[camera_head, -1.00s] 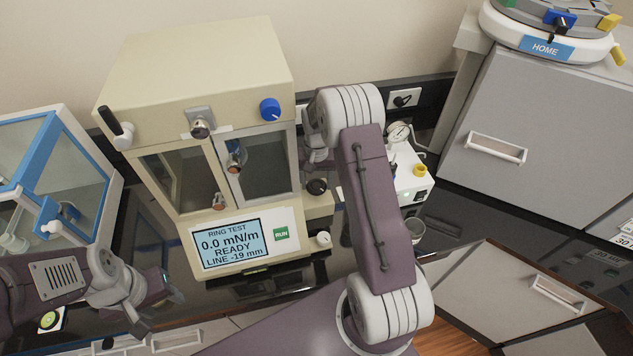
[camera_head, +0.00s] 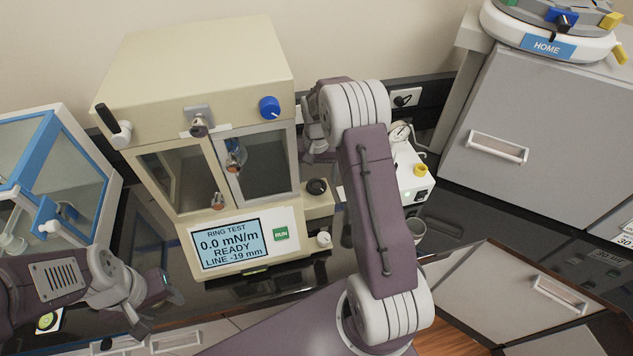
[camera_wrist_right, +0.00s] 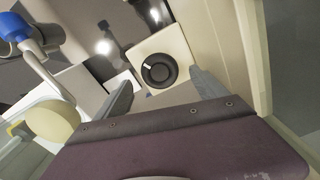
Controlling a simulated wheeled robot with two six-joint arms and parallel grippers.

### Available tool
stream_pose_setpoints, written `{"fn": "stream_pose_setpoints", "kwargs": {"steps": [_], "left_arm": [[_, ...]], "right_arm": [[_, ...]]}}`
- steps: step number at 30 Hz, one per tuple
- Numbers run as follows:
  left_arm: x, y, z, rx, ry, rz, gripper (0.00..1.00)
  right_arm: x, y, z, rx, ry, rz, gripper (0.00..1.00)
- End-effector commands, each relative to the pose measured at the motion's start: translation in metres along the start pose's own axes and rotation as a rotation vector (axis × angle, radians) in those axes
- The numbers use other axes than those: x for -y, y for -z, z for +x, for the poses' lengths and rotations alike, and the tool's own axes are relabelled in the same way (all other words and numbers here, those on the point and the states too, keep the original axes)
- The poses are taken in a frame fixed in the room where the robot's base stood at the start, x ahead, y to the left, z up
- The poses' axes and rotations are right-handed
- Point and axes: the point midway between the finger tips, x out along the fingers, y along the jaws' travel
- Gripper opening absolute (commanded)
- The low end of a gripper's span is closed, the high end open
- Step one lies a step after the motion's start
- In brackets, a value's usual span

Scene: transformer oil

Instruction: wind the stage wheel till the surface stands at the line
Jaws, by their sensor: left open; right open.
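The ring tester (camera_head: 205,65) stands on the dark counter. Its screen (camera_head: 230,243) reads RING TEST, 0.0 mN/m, READY, LINE -19 mm. A black wheel (camera_head: 317,186) sits on a cream block at its right side. In the right wrist view this wheel (camera_wrist_right: 158,71) shows a white mark on its upper left. My right gripper (camera_wrist_right: 163,93) is open, its fingers either side of the view with the wheel between and beyond them, apparently not touching. In the head view my right gripper is mostly hidden by its arm. My left gripper (camera_head: 162,306) is open and empty at lower left.
A blue knob (camera_head: 269,108) and a black-handled lever (camera_head: 113,125) are on the tester. A white box with a yellow knob (camera_head: 420,169) stands right of my right arm. A blue-framed glass case (camera_head: 60,150) is at left, a grey cabinet (camera_head: 540,130) at right.

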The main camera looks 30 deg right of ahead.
Motion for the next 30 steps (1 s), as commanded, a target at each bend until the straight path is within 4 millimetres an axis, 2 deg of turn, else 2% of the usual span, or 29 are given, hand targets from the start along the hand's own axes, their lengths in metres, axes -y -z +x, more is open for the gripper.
{"fn": "stream_pose_setpoints", "kwargs": {"steps": [1,6,9,13,21,23,25,28,30], "left_arm": [[0.0,-0.001,0.006,0.0,0.0,0.0,0.48],[0.0,-0.001,0.012,0.0,0.0,0.0,0.48],[0.0,-0.001,0.013,0.0,0.0,0.0,0.48],[0.0,-0.001,0.013,0.0,0.0,0.0,0.48],[0.0,-0.001,0.013,0.0,0.0,0.0,0.48],[0.0,-0.001,0.013,0.0,0.0,0.0,0.48],[0.0,-0.001,0.013,0.0,0.0,0.0,0.48],[0.0,-0.001,0.008,0.0,0.0,0.0,0.48],[0.0,0.001,-0.007,0.001,0.0,0.0,0.48]], "right_arm": [[0.001,0.002,-0.01,-0.008,0.002,0.0,0.82],[0.0,0.001,-0.045,-0.005,0.001,0.0,0.82],[0.0,0.001,-0.057,-0.004,0.001,0.0,0.82],[0.0,0.0,-0.063,-0.002,0.0,0.0,0.82],[0.0,0.0,-0.063,-0.002,0.0,-0.019,0.81],[0.001,0.002,-0.063,-0.009,0.002,-0.082,0.81],[0.002,0.007,-0.062,-0.03,0.005,-0.22,0.81],[0.003,0.013,-0.058,-0.058,0.001,-0.493,0.81],[0.003,0.014,-0.06,-0.064,-0.005,-0.689,0.81]]}}
